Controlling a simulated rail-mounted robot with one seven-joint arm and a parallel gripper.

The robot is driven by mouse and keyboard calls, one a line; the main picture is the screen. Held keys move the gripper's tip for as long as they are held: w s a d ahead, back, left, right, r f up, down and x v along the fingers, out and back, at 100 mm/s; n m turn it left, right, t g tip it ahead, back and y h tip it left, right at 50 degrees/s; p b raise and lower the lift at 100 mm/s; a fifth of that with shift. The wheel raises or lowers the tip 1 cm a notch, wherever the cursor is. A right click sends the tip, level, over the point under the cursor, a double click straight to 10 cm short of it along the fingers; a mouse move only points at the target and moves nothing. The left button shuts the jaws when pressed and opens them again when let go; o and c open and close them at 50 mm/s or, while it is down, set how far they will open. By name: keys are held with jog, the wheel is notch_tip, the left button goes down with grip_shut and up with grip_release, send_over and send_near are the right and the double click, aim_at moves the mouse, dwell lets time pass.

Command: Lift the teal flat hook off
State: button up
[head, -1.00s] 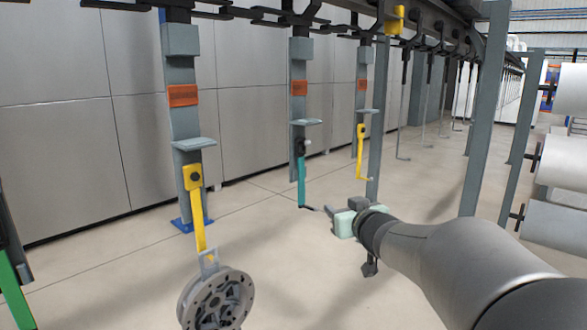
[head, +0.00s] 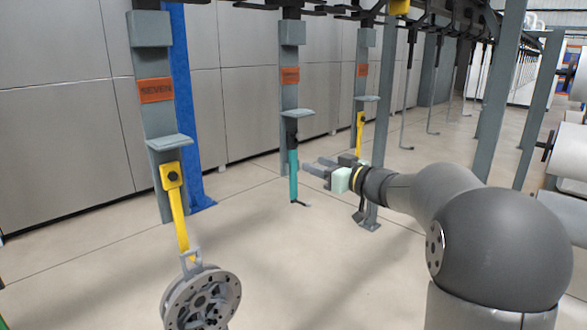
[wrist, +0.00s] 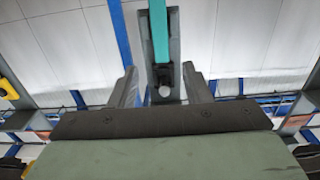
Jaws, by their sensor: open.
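The teal flat hook (head: 293,176) hangs upright from the middle hanger (head: 292,62), just below its small shelf, with a dark bent tip at the bottom. My gripper (head: 310,168) is open and empty. It points left, just to the right of the hook's middle. In the wrist view the hook (wrist: 158,32) is a teal strip at the top centre, in line with the gap between my two fingers (wrist: 159,85). I cannot tell how far beyond the fingertips it is.
A yellow hook (head: 177,205) with a grey wheel (head: 203,298) hangs on the left hanger (head: 157,100). Another yellow hook (head: 359,133) hangs behind my gripper. Grey posts (head: 500,100) stand at right. The floor below the teal hook is clear.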

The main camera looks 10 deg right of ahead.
aim_at(294, 155)
jog(key=shift+r+p+x, duration=0.2)
jog(key=shift+p+x, duration=0.65)
jog(key=shift+x, duration=2.5)
jog(key=shift+s, duration=0.1)
grip_shut()
